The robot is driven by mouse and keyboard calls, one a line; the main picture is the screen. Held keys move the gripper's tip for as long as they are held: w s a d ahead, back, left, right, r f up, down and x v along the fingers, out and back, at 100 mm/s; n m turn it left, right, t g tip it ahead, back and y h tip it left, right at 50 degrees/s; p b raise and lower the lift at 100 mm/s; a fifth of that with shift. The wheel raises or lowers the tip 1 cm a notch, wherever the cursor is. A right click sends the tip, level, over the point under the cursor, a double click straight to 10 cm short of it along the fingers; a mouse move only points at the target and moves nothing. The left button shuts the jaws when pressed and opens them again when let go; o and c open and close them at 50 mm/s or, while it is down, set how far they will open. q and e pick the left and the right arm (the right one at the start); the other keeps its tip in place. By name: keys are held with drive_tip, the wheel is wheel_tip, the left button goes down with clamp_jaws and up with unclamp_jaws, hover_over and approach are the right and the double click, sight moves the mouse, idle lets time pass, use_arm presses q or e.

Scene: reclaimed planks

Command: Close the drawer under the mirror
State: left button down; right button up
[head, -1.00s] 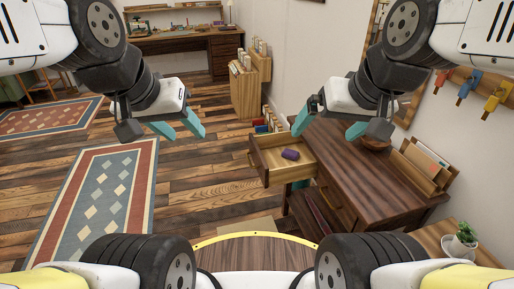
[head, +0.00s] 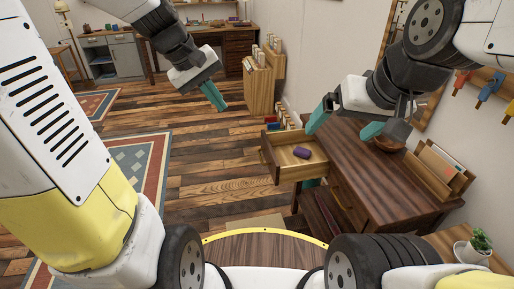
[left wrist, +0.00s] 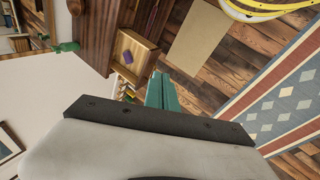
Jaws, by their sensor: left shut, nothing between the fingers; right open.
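The wooden drawer (head: 268,158) stands pulled out from the left end of the dark desk (head: 365,165). A purple object (head: 302,153) lies in it. The left wrist view also shows the open drawer (left wrist: 120,40). A wood-framed piece, perhaps the mirror (head: 397,45), is on the wall above the desk, mostly hidden by my right arm. My left gripper (head: 217,97) is shut and empty, in the air beyond and left of the drawer, touching nothing; its teal fingers also show in the left wrist view (left wrist: 163,95). My right gripper (head: 345,124) is open and empty above the desk.
A letter holder (head: 440,165) and a bowl (head: 389,144) stand on the desk. Wooden file bins (head: 262,85) stand along the wall behind. A potted plant (head: 476,245) is at the lower right. The plank floor left of the drawer is clear.

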use_arm(q)
drive_tip(key=w+a+f+n+g+h, duration=0.1)
drive_tip(key=w+a+f+n+h, duration=0.15)
drive_tip(key=w+f+n, duration=0.85)
drive_tip(key=w+f+n+h, duration=0.1)
drive_tip(key=w+f, duration=0.3)
drive_tip(key=f, duration=0.5)
drive_tip(key=w+a+f+n+h, duration=0.15)
drive_tip(key=w+f, duration=0.25)
drive_tip(key=f, duration=0.5)
drive_tip(key=w+f+n, duration=0.2)
drive_tip(key=w+f, duration=0.2)
drive_tip(key=f, duration=0.4)
drive_tip(key=w+d+f, duration=0.2)
drive_tip(key=d+f, duration=0.3)
drive_tip(key=d, duration=0.6)
drive_tip(key=shift+w+d+f, duration=0.15)
drive_tip(key=shift+w+f, duration=0.25)
